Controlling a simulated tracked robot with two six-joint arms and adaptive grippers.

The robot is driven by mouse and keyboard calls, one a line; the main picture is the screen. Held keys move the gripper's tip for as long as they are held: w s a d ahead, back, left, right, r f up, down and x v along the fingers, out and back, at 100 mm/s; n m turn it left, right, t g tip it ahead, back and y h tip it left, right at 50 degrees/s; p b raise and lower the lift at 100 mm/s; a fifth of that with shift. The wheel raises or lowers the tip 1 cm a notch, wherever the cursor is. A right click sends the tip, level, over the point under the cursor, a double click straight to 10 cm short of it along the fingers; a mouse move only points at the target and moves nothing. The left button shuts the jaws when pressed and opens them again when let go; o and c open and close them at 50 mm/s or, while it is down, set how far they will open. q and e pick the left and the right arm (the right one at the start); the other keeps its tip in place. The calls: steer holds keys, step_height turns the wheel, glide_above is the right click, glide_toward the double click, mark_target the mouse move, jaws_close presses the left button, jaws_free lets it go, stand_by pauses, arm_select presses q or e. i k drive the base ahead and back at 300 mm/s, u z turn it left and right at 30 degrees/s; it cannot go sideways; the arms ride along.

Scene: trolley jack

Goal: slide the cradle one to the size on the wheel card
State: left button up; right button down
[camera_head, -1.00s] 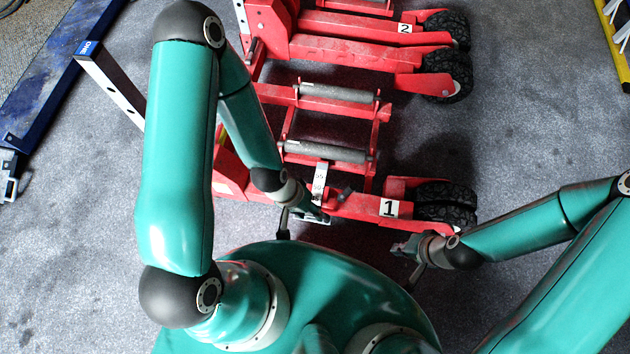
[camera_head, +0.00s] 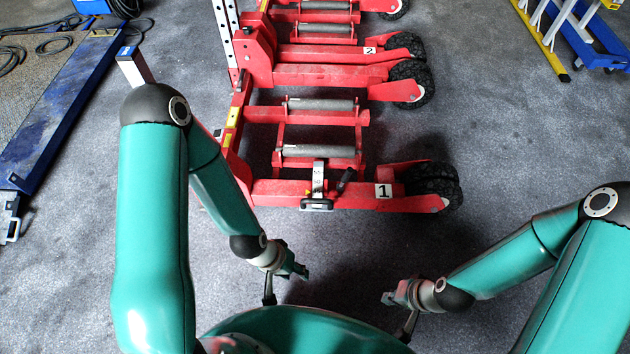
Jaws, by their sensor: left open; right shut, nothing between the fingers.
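Cradle one (camera_head: 262,190) is a red frame on the floor ahead, marked by a white "1" label (camera_head: 383,191), with two grey rollers (camera_head: 319,151) and black wheels (camera_head: 436,185) at its right end. A metal scale strip (camera_head: 318,178) with a dark-framed handle (camera_head: 316,204) sits at its near side; its markings are too small to read. No wheel card can be made out. My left gripper (camera_head: 299,273) is open, empty and short of the cradle's near side. My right gripper (camera_head: 390,298) is shut and empty, lower right, apart from the cradle.
Cradle two (camera_head: 330,75) stands behind cradle one, with more red frames beyond. A blue beam (camera_head: 60,110) lies at the left. A yellow-railed ladder (camera_head: 545,45) is at the back right. Grey floor is clear to the right of the cradles.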

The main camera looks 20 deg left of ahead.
mark_target(315, 203)
steer(key=u, duration=0.65)
steer(key=i, duration=1)
steer(key=z, duration=1.7)
steer(key=i, duration=0.3)
steer(key=z, duration=2.45)
steer(key=i, duration=0.25)
steer(key=z, duration=1.45)
